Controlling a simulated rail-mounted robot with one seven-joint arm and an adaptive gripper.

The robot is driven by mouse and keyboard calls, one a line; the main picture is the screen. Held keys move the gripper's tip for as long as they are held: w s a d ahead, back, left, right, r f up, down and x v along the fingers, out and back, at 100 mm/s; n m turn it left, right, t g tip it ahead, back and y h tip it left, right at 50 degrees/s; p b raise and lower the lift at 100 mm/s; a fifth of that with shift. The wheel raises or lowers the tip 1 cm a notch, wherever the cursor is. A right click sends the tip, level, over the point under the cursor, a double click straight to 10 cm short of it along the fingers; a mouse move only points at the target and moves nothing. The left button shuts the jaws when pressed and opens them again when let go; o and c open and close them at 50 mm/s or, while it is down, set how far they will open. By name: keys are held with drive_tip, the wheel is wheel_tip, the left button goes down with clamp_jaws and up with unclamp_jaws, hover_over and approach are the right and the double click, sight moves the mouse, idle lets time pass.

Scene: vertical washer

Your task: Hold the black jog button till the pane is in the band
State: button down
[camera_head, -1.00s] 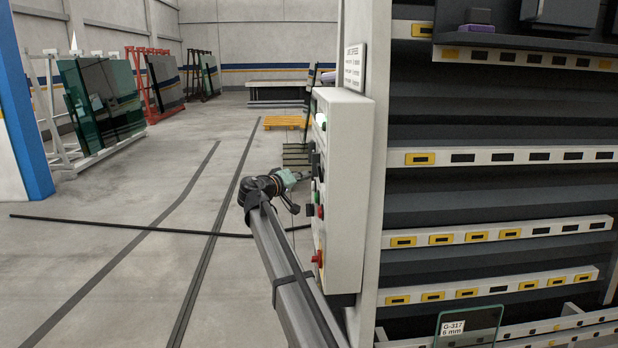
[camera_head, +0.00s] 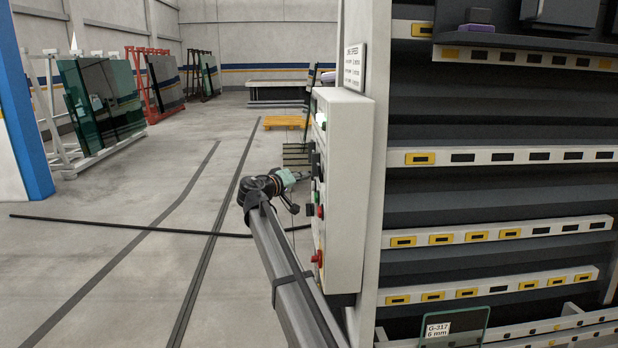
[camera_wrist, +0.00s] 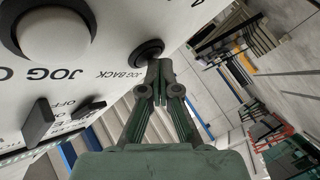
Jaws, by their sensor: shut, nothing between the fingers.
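My gripper (camera_wrist: 158,68) is shut and empty, its fingertips up against the black jog button (camera_wrist: 147,50), labelled JOG BACK, in the wrist view. They seem to touch it; how deep it is pressed cannot be told. In the head view my gripper (camera_head: 305,175) reaches the left face of the grey control box (camera_head: 345,190), and the black button is hard to make out there. The glass pane (camera_head: 468,325), with a white label reading G-317 6 mm, stands low in the washer at the bottom of the head view. Its lower part is cut off, and I cannot make out the band.
A large white button (camera_wrist: 53,38) and black selector switches (camera_wrist: 38,122) sit near the black button. A red knob (camera_head: 317,258) is lower on the box.

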drive_tip(key=shift+s+a+b, duration=0.15)
drive_tip(key=shift+a+b, duration=0.25)
drive_tip(key=shift+a, duration=0.45)
drive_tip(key=a, duration=0.1)
drive_tip(key=a+b, duration=0.1)
drive_tip(key=a, duration=0.3)
drive_tip(key=shift+s+b, duration=0.3)
drive_tip(key=shift+b, duration=0.1)
